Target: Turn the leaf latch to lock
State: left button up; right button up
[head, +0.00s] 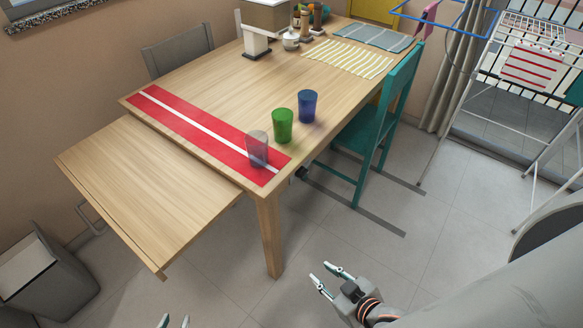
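The wooden table (222,105) stands in the middle of the head view. Its leaf (150,190) extends from the near-left end, slightly below the main top. A small dark piece (301,172) shows below the table's right edge; I cannot tell whether it is the leaf latch. No latch is clearly seen elsewhere. My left gripper (174,321) shows only two fingertips at the bottom edge, apart with nothing seen between them. My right gripper (320,271) is open and empty above the floor, right of the near table leg (268,238). Both grippers are apart from the table.
A red runner (195,128) crosses the tabletop. A clear glass (257,149), green glass (282,126) and blue glass (308,106) stand near the right edge. A teal chair (365,135) is at the right side. A grey bin (40,275) stands lower left. Floor before the table is clear.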

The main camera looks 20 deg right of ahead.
aim_at(301, 172)
jog(key=i+l+u, duration=0.1)
jog(key=l+u, duration=0.2)
jog(key=l, duration=0.65)
jog(key=l+u, duration=0.3)
jog(key=l, duration=1.45)
jog(key=k+l, duration=0.1)
jog(key=l, duration=0.65)
jog(key=l+u, duration=0.1)
jog(key=l, duration=0.7)
jog(key=k, duration=0.05)
